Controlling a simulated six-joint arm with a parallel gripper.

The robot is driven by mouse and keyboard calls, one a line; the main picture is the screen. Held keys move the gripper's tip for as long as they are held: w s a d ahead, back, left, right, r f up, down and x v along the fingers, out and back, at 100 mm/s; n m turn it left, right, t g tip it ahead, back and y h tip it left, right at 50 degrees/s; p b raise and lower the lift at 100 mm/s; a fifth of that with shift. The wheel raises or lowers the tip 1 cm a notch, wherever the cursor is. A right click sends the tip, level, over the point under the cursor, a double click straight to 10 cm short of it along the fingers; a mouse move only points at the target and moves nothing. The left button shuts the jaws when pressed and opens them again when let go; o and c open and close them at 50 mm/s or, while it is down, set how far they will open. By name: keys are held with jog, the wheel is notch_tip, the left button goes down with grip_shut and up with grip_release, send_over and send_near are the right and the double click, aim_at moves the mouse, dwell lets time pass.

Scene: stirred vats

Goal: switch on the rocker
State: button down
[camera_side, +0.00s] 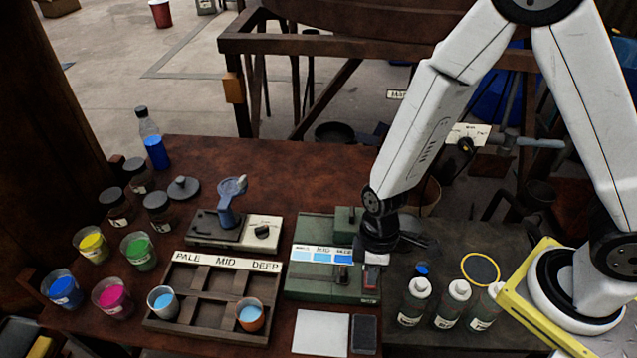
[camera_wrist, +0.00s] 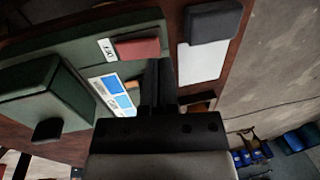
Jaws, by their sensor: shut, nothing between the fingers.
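The red rocker (camera_wrist: 137,48) sits on the green machine (camera_wrist: 70,42), beside a small white label (camera_wrist: 107,49) in the wrist view. In the side view the rocker (camera_side: 371,277) is at the right end of the green machine (camera_side: 312,283), just below my gripper (camera_side: 372,254). In the wrist view my gripper (camera_wrist: 158,78) is shut and empty, its fingers close beside the rocker. I cannot tell whether they touch it, or which way the rocker is tipped.
A blue-shaded strip (camera_side: 322,256) lies on the green machine. Right of it stand several white-capped bottles (camera_side: 412,305). A wooden rack (camera_side: 204,338) with cups is at left, near a stirrer device (camera_side: 228,220). A white card (camera_side: 320,333) and dark pad (camera_side: 364,335) lie in front.

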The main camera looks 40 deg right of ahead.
jog(key=shift+s+a+f, duration=0.1)
jog(key=shift+f, duration=0.75)
jog(key=shift+s+a+f, duration=0.1)
jog(key=shift+f, duration=0.2)
jog(key=shift+r, duration=0.1)
